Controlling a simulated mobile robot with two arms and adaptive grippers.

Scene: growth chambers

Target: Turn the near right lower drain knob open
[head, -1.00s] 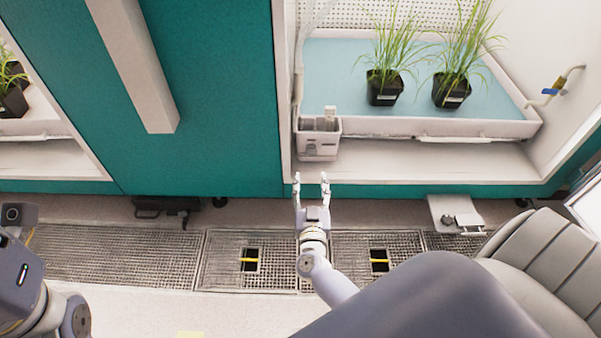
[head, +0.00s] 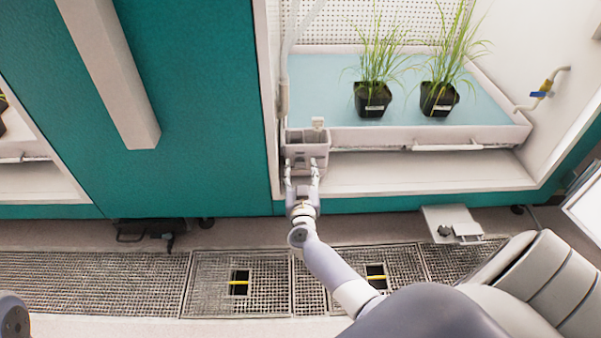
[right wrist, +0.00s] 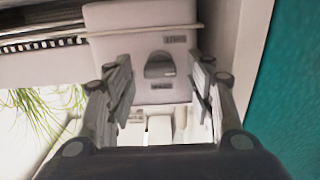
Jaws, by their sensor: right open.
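A dark grey knob (right wrist: 160,65) sits on the front of a pale box, between small labels above and below it, in the right wrist view. In the head view the box (head: 306,150) stands at the left front corner of the chamber opening; its knob is hidden or too small to tell there. My right gripper (head: 301,170) is open in front of the box. In the right wrist view its fingers (right wrist: 161,80) stand to either side of the knob, apart from each other; contact with the knob cannot be told. My left gripper is out of view.
Two potted grasses (head: 373,98) stand on the blue-lined tray (head: 335,75). A blue-handled valve (head: 541,92) is on the right wall. A teal panel (head: 190,100) lies left of the opening. Floor grating (head: 105,283) runs below.

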